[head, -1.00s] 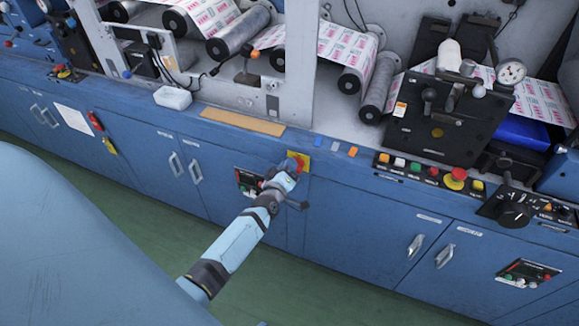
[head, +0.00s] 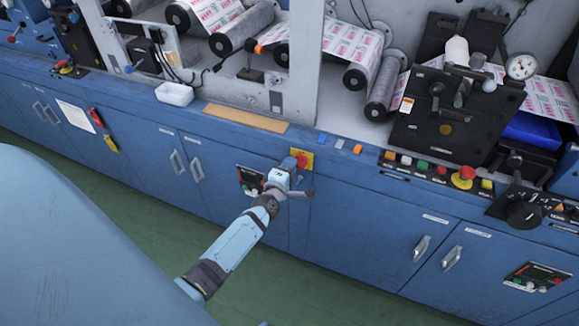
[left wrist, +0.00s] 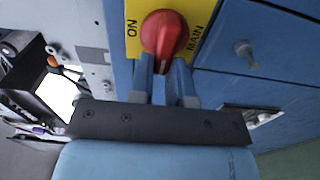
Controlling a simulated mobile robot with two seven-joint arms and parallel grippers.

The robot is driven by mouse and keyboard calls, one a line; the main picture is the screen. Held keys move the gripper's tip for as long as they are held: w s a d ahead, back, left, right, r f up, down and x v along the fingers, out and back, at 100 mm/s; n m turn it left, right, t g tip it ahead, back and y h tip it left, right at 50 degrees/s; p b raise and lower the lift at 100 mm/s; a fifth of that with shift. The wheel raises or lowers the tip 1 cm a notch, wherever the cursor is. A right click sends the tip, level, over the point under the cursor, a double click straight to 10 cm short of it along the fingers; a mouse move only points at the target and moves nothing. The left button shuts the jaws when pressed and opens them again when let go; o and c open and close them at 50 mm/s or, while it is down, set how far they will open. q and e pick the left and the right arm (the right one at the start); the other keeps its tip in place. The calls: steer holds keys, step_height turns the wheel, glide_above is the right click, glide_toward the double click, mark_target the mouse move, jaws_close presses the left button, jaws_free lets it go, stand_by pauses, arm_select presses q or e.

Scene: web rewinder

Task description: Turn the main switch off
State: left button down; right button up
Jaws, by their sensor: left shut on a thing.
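The main switch is a red rotary knob (left wrist: 165,34) on a yellow plate (left wrist: 133,12) marked ON and MAIN, on the front of the blue cabinet. In the head view, the left gripper (head: 291,171) reaches up to the plate from below. My right gripper is not in view.
A small black panel with buttons (head: 250,178) is just left of the plate. A red emergency button (head: 464,177) and a row of coloured buttons lie to the right on the ledge. Cabinet door handles (head: 197,169) stick out nearby. The green floor in front is clear.

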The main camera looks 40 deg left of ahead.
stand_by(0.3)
arm_select(q)
steer(key=c, duration=1.1)
jaws_free()
steer(key=v, duration=1.4)
steer(key=shift+f, duration=0.1)
